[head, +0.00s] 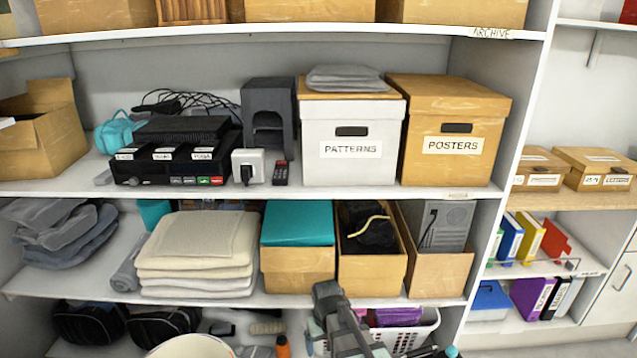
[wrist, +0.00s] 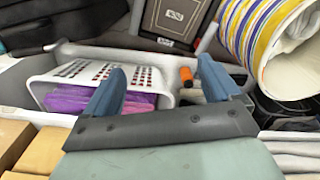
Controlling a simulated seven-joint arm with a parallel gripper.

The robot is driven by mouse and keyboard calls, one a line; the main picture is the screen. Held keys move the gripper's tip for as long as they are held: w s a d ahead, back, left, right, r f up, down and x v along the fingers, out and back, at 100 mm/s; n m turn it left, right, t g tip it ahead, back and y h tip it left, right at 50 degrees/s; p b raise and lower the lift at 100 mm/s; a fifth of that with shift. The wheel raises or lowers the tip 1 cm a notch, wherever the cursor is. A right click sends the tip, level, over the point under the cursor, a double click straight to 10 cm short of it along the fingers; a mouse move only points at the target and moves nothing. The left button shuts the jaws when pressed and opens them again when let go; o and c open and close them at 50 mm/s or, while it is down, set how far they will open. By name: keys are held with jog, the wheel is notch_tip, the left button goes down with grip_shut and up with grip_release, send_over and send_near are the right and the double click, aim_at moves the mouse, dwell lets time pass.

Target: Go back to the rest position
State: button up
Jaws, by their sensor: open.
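My gripper (wrist: 161,70) shows in the wrist view with its two blue-grey fingers spread apart and nothing between them. The fingers point toward a white perforated basket (wrist: 70,75) with purple contents (wrist: 75,97) and an orange-capped item (wrist: 186,76). In the head view my grey arm rises at the lower middle, in front of the bottom shelf and the lower edge of the middle shelf. The fingertips cannot be made out clearly there.
The white basket (head: 418,332) stands right of my arm on the bottom shelf. An orange bottle (head: 283,346) is to its left. Cardboard boxes (head: 297,278) line the middle shelf above. A striped bin (wrist: 245,35) is close at right in the wrist view.

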jog(key=s+d+f+m, duration=0.2)
jog(key=s+d+f, duration=0.1)
jog(key=d, duration=0.5)
jog(key=s+d+f+m, duration=0.2)
jog(key=s+d+f, duration=0.1)
jog(key=d, duration=0.4)
jog(key=s+f+g, duration=0.3)
jog(key=s+f, duration=0.7)
jog(key=s, duration=0.4)
jog(key=s+f+g, duration=0.3)
jog(key=s+f, duration=0.7)
jog(key=s, duration=0.5)
jog(key=shift+f+g, duration=0.3)
